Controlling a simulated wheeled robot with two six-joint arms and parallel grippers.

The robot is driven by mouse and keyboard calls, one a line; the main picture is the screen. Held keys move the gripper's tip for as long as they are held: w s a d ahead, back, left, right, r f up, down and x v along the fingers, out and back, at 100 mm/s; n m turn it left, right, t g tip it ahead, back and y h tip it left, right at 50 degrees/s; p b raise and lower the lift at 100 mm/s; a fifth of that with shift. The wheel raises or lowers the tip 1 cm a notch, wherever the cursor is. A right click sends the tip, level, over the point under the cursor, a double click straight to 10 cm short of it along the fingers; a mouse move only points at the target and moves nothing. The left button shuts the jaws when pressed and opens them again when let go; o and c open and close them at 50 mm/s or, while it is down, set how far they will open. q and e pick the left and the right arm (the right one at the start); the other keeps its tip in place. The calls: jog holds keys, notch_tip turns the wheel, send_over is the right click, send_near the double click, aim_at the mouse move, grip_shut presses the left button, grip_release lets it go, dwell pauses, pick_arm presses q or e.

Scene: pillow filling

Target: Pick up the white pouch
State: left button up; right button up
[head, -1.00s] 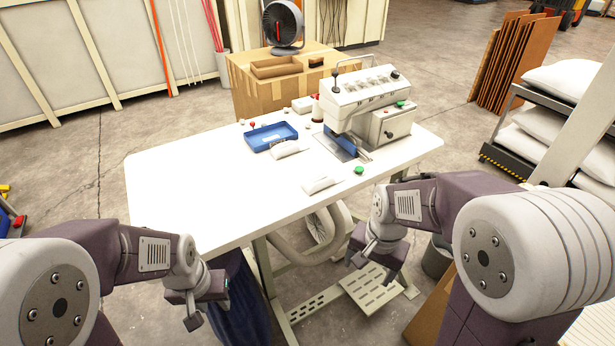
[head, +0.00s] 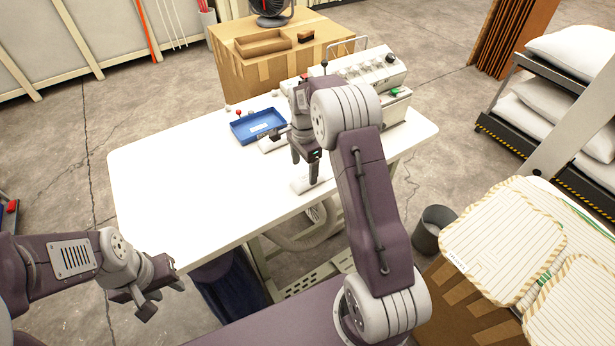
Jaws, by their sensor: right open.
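A small white pouch-like piece (head: 300,187) lies flat on the white table (head: 190,190), near its front edge. My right gripper (head: 304,171) is above it, open, with its fingers pointing down and partly covering it. I cannot tell whether the fingers touch it. A second small white piece (head: 268,146) lies just in front of the blue tray, partly behind the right gripper. My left gripper (head: 160,300) is open and empty, off the table's front left edge.
The blue tray (head: 246,133) and a sewing machine (head: 372,70), partly hidden by my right arm, stand farther back. A cardboard box (head: 228,72) is behind the table. Striped cushion covers (head: 500,240) lie at the right. The table's left half is clear.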

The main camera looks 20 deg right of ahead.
aim_at(303, 178)
jog(key=shift+w+d+f, duration=0.1)
jog(key=shift+w+f, duration=0.15)
jog(key=shift+f, duration=0.2)
jog(key=shift+w+d+f, duration=0.1)
jog(key=shift+w+f, duration=0.15)
jog(key=shift+f, duration=0.2)
jog(key=f, duration=0.1)
jog(key=f+p, duration=0.1)
jog(key=f, duration=0.2)
jog(key=shift+s+a+f, duration=0.1)
jog(key=shift+s+a, duration=0.15)
jog(key=shift+s, duration=0.05)
jog(key=shift+w+d+f, duration=0.1)
jog(key=shift+w+f, duration=0.15)
jog(key=shift+f, duration=0.15)
pick_arm(q)
jog(key=shift+w+d+r, duration=0.1)
jog(key=shift+w+r, duration=0.2)
jog(key=shift+r, duration=0.5)
pick_arm(e)
jog(key=shift+s, duration=0.1)
jog(key=c, duration=1.4)
